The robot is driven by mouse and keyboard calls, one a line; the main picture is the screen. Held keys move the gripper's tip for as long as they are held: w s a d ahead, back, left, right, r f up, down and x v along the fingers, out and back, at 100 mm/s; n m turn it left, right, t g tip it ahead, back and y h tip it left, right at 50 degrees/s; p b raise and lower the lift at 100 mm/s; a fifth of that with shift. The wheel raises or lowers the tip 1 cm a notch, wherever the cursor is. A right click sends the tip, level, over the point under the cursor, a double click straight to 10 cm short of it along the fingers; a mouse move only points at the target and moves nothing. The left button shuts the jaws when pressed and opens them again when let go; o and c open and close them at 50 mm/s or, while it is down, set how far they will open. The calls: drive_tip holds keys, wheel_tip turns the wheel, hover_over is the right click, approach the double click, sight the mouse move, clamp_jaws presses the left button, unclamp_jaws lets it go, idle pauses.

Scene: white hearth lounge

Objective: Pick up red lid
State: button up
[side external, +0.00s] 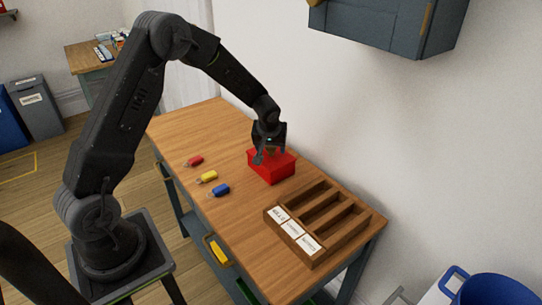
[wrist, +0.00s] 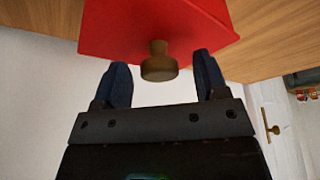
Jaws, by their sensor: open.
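The red lid (wrist: 130,30) is flat on top of a red box (side external: 270,174) on the wooden table. A brownish round knob (wrist: 158,64) stands out from the lid. My gripper (side external: 266,158) is over the box in the side view and hides part of the lid and the knob there. In the wrist view my gripper (wrist: 162,78) is open, with one dark finger on each side of the knob. No contact between the fingers and the knob shows.
Small red (side external: 194,161), yellow (side external: 207,177) and blue (side external: 219,190) items lie left of the box. A wooden tray (side external: 318,258) with long compartments and white labels stands at the right end of the table (side external: 200,135). A white wall is behind.

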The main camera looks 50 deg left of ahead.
drive_tip(key=shift+w+a+f, duration=0.1)
drive_tip(key=shift+a+f, duration=0.05)
drive_tip(key=shift+f, duration=0.2)
drive_tip(key=shift+c, duration=0.2)
drive_tip(key=c, duration=1)
drive_tip(key=shift+r, duration=0.1)
